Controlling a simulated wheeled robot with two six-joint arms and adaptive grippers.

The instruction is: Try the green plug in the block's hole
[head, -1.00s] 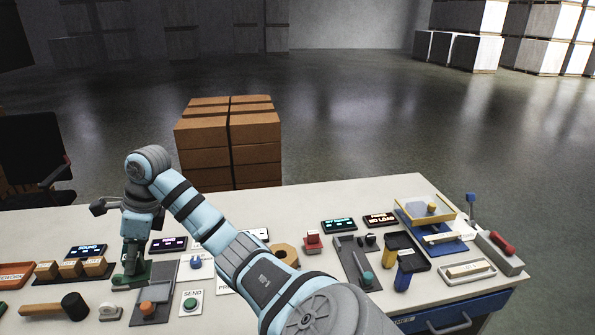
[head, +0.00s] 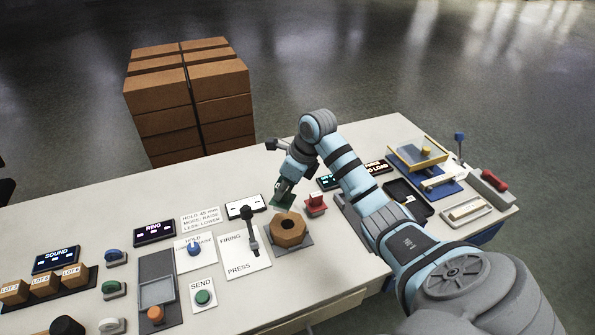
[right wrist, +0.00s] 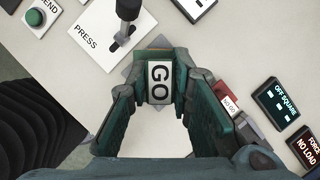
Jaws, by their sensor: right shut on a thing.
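The block (head: 291,232) is a brown, many-sided piece with a dark round hole in its top, standing on a grey plate. My right gripper (head: 283,194) appears just behind the block's top in the head view, apart from it. In the right wrist view my right gripper (right wrist: 159,88) is shut on the plug (right wrist: 159,82), whose pale top face reads GO. The plug's lower part is hidden. My left gripper is not in view.
A red NO GO piece (head: 316,204) stands right of the block. A black lever (head: 251,240) on the FIRING/PRESS plate stands left of it. Lit signs (head: 374,167) and a yellow-framed fixture (head: 418,155) lie farther right. The bench in front of the block is clear.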

